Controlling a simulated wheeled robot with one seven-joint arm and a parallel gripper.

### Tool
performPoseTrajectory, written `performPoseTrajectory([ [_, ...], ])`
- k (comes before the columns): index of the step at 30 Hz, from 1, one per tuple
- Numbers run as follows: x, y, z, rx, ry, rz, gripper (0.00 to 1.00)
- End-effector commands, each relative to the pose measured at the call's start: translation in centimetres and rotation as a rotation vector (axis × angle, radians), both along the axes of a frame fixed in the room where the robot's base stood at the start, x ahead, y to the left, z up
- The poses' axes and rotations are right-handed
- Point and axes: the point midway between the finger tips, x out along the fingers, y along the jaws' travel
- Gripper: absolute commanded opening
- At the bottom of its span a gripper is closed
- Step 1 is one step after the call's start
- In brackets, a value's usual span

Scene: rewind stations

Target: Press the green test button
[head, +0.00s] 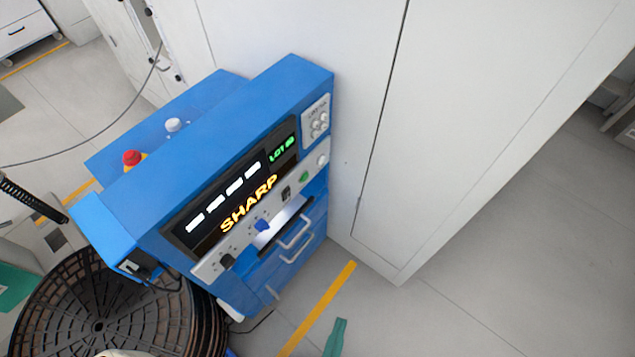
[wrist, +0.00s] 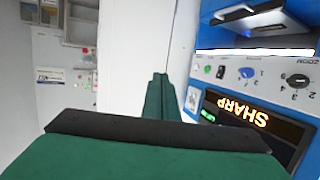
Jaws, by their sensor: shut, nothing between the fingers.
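The green test button (head: 304,177) is a small round button on the pale control strip of the blue machine, right of a black switch and below the display. It also shows in the wrist view (wrist: 208,69), where the panel appears upside down. My gripper (head: 337,326) shows as a green tip at the bottom of the head view, below and to the right of the button and apart from the machine. In the wrist view my gripper (wrist: 160,82) is shut and empty, with its green tip left of the panel. Nothing covers the button.
A blue knob (head: 262,225) and a white button (head: 323,160) share the strip. A red emergency button (head: 132,158) sits on the machine's top. A white cabinet (head: 450,120) stands close on the right. A dark slotted reel (head: 60,310) is at lower left.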

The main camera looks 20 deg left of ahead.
Motion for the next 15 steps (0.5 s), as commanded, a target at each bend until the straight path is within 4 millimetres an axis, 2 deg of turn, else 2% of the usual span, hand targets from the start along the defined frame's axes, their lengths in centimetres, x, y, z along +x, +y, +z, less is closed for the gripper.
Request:
performPoseTrajectory([
  [2, 0.4, -0.3, -1.0, 0.021, 0.016, -0.013, 0.0],
  [5, 1.4, -0.5, -3.7, 0.078, 0.063, -0.038, 0.0],
  [10, 4.3, -1.7, -10.8, 0.262, 0.194, -0.118, 0.0],
  [15, 8.0, -1.4, -17.0, 0.482, 0.33, -0.155, 0.0],
])
